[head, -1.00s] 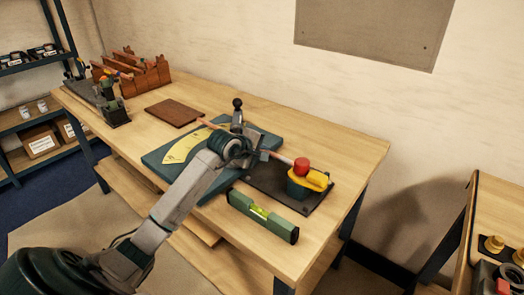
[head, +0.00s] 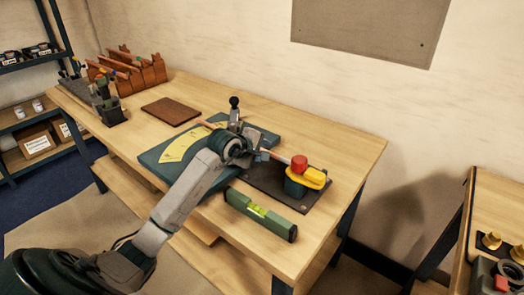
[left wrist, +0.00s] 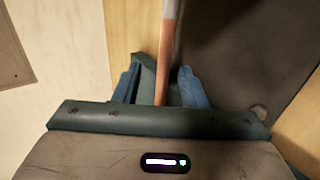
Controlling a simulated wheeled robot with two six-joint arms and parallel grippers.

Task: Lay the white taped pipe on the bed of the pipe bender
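The thin copper-coloured pipe (head: 279,157) runs across the pipe bender and on to the right, its right end by a red knob. The pipe bender is a teal base (head: 152,163) with a yellow angle scale and a black-knobbed lever (head: 234,103). My left gripper (head: 259,155) is at the pipe, right of the lever. In the left wrist view the pipe (left wrist: 167,50) passes between the two blue fingers of the gripper (left wrist: 160,87), with gaps on both sides. A paler band shows near the top there. My arm hides part of the bender; whether the pipe touches the bed is unclear.
A green and yellow unit with a red knob (head: 300,162) stands on a dark plate (head: 262,181). A green spirit level (head: 260,213) lies at the bench's front. A brown board (head: 171,110) and a wooden rack (head: 140,72) are farther left. The bench's right end (head: 350,160) is clear.

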